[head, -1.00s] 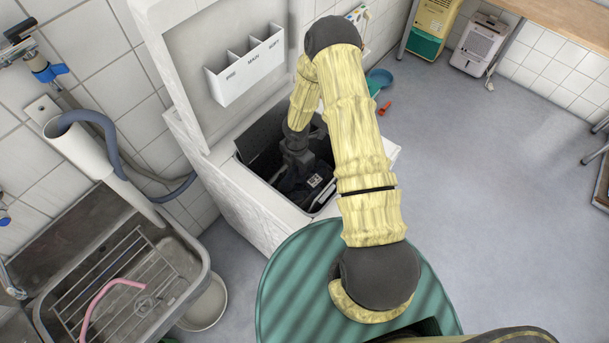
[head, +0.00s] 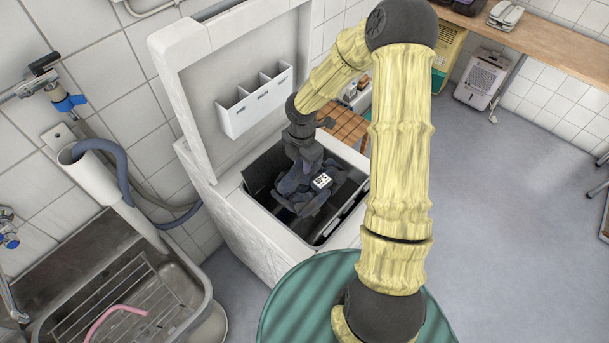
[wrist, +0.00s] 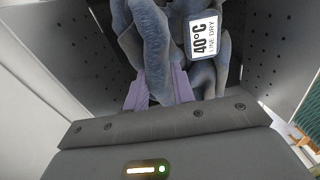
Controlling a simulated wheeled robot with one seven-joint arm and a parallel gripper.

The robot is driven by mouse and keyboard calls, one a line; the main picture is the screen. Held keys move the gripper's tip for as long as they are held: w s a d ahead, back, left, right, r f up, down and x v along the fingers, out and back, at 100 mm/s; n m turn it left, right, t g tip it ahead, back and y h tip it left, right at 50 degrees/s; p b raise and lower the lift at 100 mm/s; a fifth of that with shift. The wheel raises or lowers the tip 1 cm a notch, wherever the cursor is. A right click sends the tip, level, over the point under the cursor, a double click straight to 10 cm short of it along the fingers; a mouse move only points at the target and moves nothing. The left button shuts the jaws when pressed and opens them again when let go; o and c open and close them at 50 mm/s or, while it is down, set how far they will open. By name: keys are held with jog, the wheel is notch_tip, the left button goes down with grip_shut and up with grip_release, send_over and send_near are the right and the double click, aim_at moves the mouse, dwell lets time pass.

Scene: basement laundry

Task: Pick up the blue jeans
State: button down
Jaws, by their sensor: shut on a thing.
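The blue jeans (head: 300,188) are a crumpled blue-grey bundle at the mouth of the open top-loading washer (head: 240,205). A white tag reading "40°C LINE DRY" (wrist: 204,35) hangs on them, and the jeans also fill the upper middle of the wrist view (wrist: 150,45). My gripper (head: 303,160) points down over the washer opening and is shut on the jeans. In the wrist view its purple fingers (wrist: 160,90) press into the cloth. The lower part of the jeans is inside the drum, and I cannot tell whether it touches the bottom.
The washer's lid stands open at the back, with a white three-slot dispenser (head: 255,100) on it. A metal sink (head: 90,270) with a grey hose is at the left. A dehumidifier (head: 482,80) stands at the back right. The floor (head: 510,200) at the right is clear.

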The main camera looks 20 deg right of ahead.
notch_tip(320, 180, up, 9)
jog(key=shift+r+p, duration=0.1)
jog(key=shift+p, duration=0.2)
dwell(0.4)
